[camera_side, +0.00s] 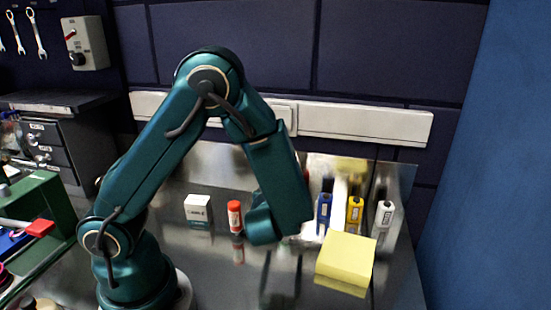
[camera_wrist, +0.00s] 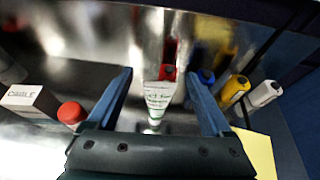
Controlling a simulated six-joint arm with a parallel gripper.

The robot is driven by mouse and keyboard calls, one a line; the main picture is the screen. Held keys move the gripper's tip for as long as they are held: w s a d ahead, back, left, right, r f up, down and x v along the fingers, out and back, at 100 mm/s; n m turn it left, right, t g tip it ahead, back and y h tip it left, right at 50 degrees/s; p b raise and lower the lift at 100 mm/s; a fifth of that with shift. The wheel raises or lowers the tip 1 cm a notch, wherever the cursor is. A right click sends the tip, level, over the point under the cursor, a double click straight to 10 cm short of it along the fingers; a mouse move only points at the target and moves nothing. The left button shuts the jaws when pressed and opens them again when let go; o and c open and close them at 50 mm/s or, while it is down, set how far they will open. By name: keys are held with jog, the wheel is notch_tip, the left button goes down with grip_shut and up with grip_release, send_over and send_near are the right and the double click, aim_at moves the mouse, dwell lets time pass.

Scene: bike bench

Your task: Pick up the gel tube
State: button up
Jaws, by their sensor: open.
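The gel tube (camera_wrist: 158,98) is white with green lettering in the wrist view. Its wide end is toward the top of the picture and it narrows toward my gripper's body. My gripper (camera_wrist: 159,75) is open, with one blue finger on each side of the tube in this view. Gaps show between the tube and both fingers, and nothing is held. I cannot tell how far the fingertips are from it in depth. In the side view my arm hides most or all of the tube.
Red (camera_wrist: 168,72), blue (camera_side: 324,212), yellow (camera_side: 355,214) and white (camera_side: 384,217) bottles stand behind the tube and to its right. A yellow block (camera_side: 345,258) sits front right. A red-orange cylinder (camera_side: 235,216) and a small white box (camera_side: 198,209) stand left. The metal bench front is clear.

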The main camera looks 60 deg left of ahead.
jog(key=shift+w+a+f, duration=0.1)
jog(key=shift+w+a, duration=0.05)
jog(key=shift+a, duration=0.05)
jog(key=shift+c, duration=0.2)
grip_shut()
jog(key=shift+r, duration=0.2)
